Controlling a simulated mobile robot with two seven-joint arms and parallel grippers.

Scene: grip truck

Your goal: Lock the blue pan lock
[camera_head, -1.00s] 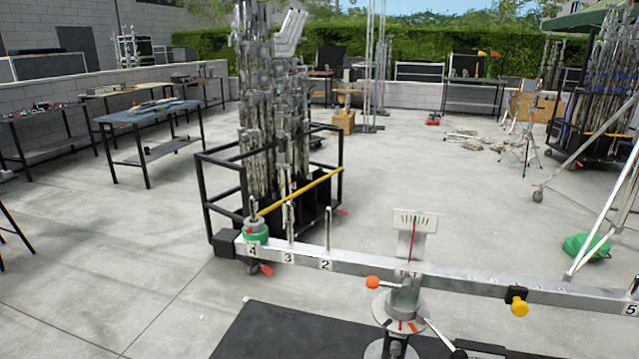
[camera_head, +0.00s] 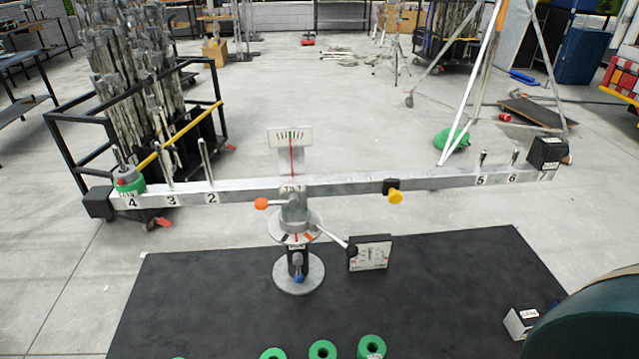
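The post carries a long silver beam (camera_head: 335,186) with numbered pegs and an upright tilt scale (camera_head: 290,140). An orange knob (camera_head: 261,204) sticks out left of the post, and a yellow knob (camera_head: 395,196) hangs under the beam. Neither gripper is in view. I cannot tell whether the pan lock is tight.
A black mat (camera_head: 200,290) lies under the post. A lever with a black knob (camera_head: 351,250) points right, beside a gauge box (camera_head: 371,254). Several green ring weights (camera_head: 322,350) are at the front edge. A white-and-black box (camera_head: 520,322) is at the right.

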